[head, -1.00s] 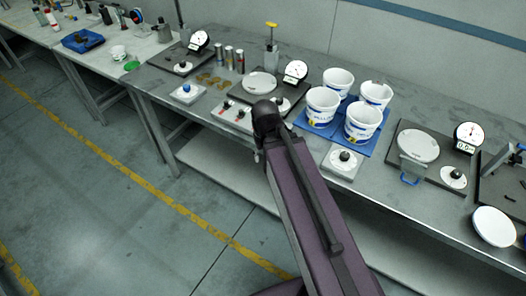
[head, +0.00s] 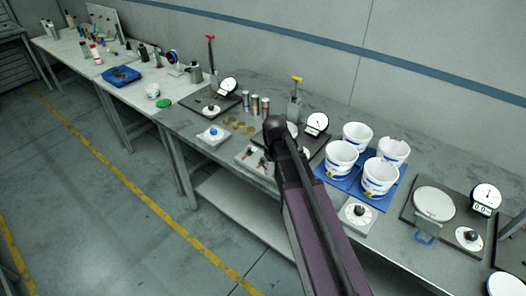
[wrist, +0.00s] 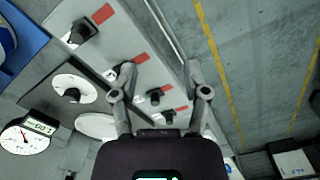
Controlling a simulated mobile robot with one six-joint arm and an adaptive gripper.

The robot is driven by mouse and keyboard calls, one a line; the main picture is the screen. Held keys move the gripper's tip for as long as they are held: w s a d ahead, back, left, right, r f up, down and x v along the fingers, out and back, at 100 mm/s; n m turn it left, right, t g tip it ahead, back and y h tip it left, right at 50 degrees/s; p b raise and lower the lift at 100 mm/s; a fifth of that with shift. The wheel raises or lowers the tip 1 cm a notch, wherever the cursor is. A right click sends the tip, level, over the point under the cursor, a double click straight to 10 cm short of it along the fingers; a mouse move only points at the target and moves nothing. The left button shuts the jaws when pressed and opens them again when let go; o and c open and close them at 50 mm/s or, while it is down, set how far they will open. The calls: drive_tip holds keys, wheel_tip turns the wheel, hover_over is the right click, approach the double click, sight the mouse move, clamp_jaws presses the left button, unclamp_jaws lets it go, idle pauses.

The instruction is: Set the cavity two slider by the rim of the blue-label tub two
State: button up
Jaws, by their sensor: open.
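Four white tubs with blue and yellow labels stand on a blue mat (head: 330,184) in the head view. The front-left tub (head: 341,160) and front-right tub (head: 379,178) show their labels best; which one is tub two cannot be read. A pale panel (head: 246,158) with dark knobs and red marks sits left of my arm. The wrist view shows black knobs beside red strips, including one (wrist: 83,31) at upper left and one (wrist: 155,96) between my fingers. Cavity numbers are unreadable. My gripper (wrist: 162,94) is open and empty above the knobs; my arm hides it in the head view.
A dial gauge (head: 317,123) stands behind my arm. A white dial box (head: 358,214) sits before the tubs. A scale plate (head: 434,203) is to their right. The bench's front edge is close, with open floor (wrist: 245,60) beyond it.

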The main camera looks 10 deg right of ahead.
sight(262, 158)
drive_tip(key=w+a+r+n+p, duration=0.1)
drive_tip(key=w+r+n+p, duration=0.2)
drive_tip(key=w, duration=1)
wheel_tip(262, 158, up, 4)
drive_tip(key=p, duration=0.3)
drive_tip(key=shift+a+r, duration=0.2)
drive_tip(key=shift+a, duration=0.15)
drive_tip(key=shift+s+f, duration=0.1)
drive_tip(key=shift+f, duration=0.05)
wheel_tip(262, 158, down, 14)
drive_tip(key=b, duration=1.3)
drive_tip(key=shift+r+b, duration=0.25)
drive_tip(key=shift+b, duration=0.15)
